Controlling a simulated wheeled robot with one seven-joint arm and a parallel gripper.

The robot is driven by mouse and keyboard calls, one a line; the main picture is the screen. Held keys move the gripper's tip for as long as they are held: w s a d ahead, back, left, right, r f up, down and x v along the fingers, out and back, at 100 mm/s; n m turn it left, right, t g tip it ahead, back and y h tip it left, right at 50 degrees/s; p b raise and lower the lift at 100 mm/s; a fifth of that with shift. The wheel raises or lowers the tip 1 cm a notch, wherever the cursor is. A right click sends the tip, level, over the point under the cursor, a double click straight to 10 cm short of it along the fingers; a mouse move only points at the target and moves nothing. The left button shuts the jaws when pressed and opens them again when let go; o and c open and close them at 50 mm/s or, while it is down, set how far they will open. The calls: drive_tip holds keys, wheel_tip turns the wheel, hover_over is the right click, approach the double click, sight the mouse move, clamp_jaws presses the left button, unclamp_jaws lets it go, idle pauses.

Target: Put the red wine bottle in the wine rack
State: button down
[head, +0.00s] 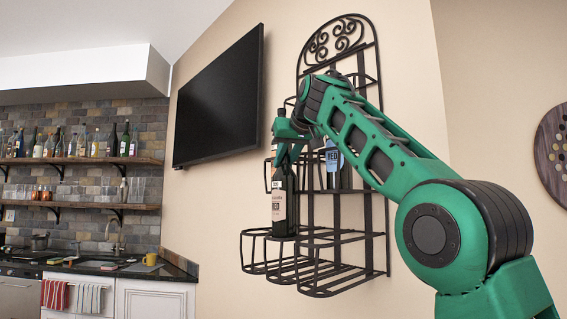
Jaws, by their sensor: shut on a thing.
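The red wine bottle (281,205) is dark, with a white and red label, and hangs upright below my gripper (285,163). My gripper is shut on the bottle's upper part. The black wire wine rack (386,235) is fixed to the wall, with a scrolled top and tiers of wire slots. The base of the bottle is at the lower tier, among its front wires. I cannot tell whether it rests on the wires or hangs just above them. My arm hides part of the rack's middle and right.
Another bottle with a blue label reading RED (333,158) stands in the middle tier, partly behind my arm. A wall-mounted television (218,100) is left of the rack. Shelves of bottles (75,160) and a counter (120,264) are farther left.

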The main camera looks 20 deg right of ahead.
sight(285, 195)
drive_tip(key=shift+s+f, duration=0.1)
drive_tip(key=shift+f, duration=4.5)
drive_tip(key=shift+d+f, duration=0.15)
drive_tip(key=shift+f, duration=0.4)
drive_tip(key=c, duration=1.8)
unclamp_jaws()
drive_tip(key=shift+f, duration=0.15)
drive_tip(key=shift+c, duration=0.2)
drive_tip(key=v, duration=1.2)
